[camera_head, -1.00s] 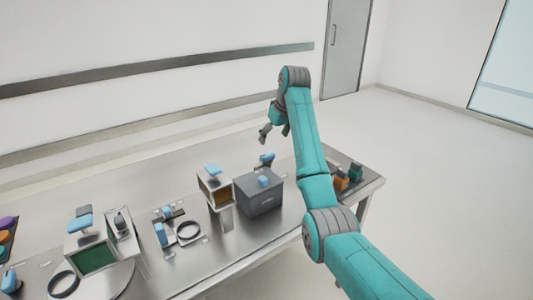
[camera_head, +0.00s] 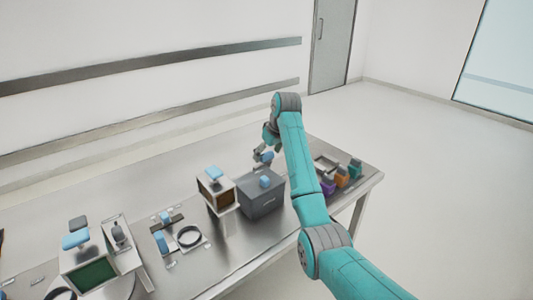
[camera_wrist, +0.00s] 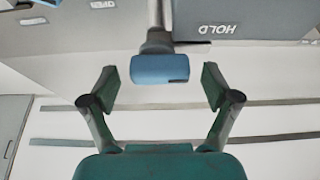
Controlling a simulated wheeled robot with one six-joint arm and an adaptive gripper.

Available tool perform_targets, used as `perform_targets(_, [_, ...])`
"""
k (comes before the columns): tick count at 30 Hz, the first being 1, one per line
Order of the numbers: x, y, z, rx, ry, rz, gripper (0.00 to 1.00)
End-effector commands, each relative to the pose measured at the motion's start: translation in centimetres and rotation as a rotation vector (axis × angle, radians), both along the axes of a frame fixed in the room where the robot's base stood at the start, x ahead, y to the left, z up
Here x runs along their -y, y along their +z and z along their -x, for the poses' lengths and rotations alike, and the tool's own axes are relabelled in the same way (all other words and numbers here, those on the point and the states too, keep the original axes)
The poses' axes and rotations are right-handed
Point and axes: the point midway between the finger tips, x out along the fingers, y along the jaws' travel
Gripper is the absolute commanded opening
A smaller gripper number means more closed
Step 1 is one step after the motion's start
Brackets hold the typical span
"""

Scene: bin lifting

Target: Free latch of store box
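In the wrist view the blue handle end (camera_wrist: 160,68) on a grey stem lies between and just beyond my spread fingers. The box's grey face with the word HOLD (camera_wrist: 225,20) is beside it, and the word OPEN (camera_wrist: 103,4) is at upper left. My gripper (camera_wrist: 160,90) is open and empty; in the head view my gripper (camera_head: 262,152) is just above the handle, partly hidden.
Left of the box stands a small cabinet with an amber window (camera_head: 217,195) and blue knob. Purple, orange and green items (camera_head: 341,177) stand at the right end in a tray.

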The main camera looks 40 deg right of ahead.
Motion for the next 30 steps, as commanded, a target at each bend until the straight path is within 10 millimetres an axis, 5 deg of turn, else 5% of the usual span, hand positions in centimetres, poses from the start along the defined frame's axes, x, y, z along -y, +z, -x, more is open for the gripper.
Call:
perform_targets(1, [0.00, 0.01, -0.01, 0.000, 0.000, 0.000, 0.78])
perform_targets(7, [-0.01, 0.03, -0.01, 0.000, 0.000, 0.000, 0.28])
perform_targets(20, [-0.09, 0.01, -0.05, 0.000, -0.067, 0.000, 0.28])
perform_targets(30, [-0.28, 0.03, -0.19, 0.001, -0.324, 0.001, 0.28])
